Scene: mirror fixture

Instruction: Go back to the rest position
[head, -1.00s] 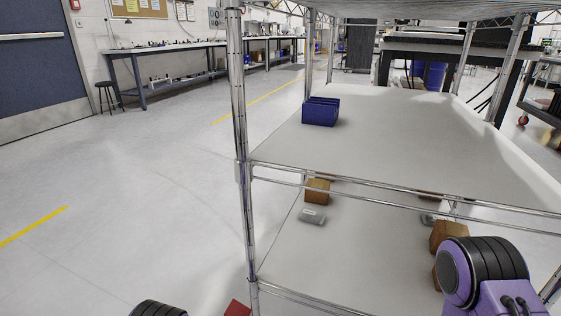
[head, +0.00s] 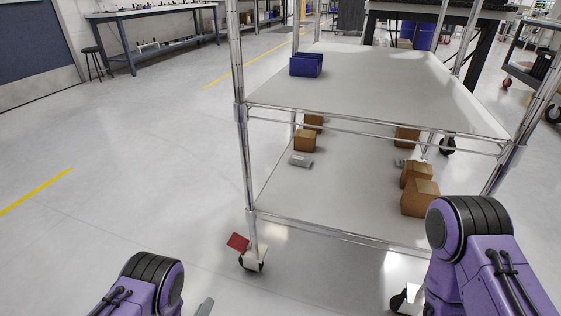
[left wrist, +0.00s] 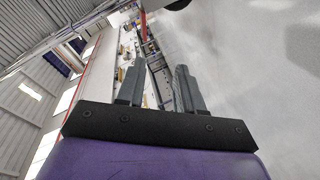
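My left arm comes in at the bottom left of the head view, purple with black ribbed joints. Only a small grey tip of my left gripper (head: 205,307) shows there, low over the floor and left of the wire cart. In the left wrist view, the left gripper (left wrist: 157,78) has its two grey fingers apart with nothing held between them. My right arm stands at the bottom right of the head view, in front of the cart's right side. The right gripper is out of view.
A wire cart (head: 345,225) stands ahead. Its upper shelf holds a blue bin (head: 306,65); its lower shelf holds several brown boxes (head: 420,198) and a small grey item (head: 300,160). A red piece (head: 237,242) is by its left caster. Open floor (head: 120,170) lies left.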

